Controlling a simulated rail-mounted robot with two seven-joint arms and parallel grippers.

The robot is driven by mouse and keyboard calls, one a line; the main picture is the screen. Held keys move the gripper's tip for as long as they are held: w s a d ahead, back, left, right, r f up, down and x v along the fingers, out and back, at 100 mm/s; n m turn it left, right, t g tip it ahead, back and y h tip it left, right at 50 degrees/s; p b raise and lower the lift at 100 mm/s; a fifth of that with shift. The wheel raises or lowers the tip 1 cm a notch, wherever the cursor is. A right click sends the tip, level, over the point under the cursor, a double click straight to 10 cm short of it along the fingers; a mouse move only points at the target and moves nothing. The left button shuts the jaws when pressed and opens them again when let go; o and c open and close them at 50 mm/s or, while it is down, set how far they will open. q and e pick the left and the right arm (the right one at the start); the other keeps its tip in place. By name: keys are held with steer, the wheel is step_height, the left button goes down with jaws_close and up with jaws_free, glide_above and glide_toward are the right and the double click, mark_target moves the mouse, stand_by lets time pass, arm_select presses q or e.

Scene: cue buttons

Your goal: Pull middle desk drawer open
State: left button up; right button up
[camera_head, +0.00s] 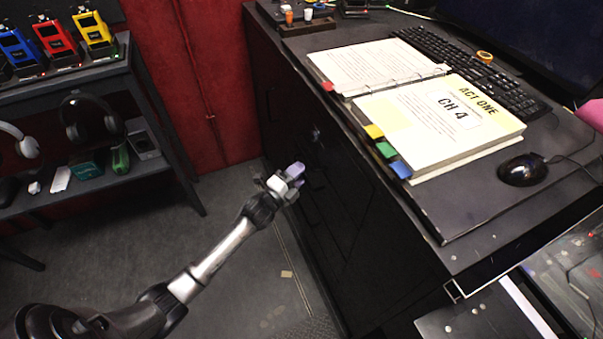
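The black desk (440,215) stands on the right, and its dark side faces left toward the aisle. The drawer fronts (335,205) on that side are very dark, with only faint seams, so I cannot clearly tell the middle drawer from the others. No drawer visibly stands out from the desk. My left gripper (298,175) is at the upper-middle part of this front, its tip close to or touching it. I cannot tell whether its fingers are open or around a handle. My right gripper is not in view.
An open script binder (440,120), a keyboard (480,70) and a mouse (522,170) lie on the desktop. A shelf (95,65) with headphones and colored devices stands left, before a red curtain (215,70). The grey floor (235,280) between shelf and desk is mostly clear.

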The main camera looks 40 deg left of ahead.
arm_select(q)
steer(key=shift+w+r, duration=0.15)
steer(key=shift+w, duration=0.5)
jaws_close()
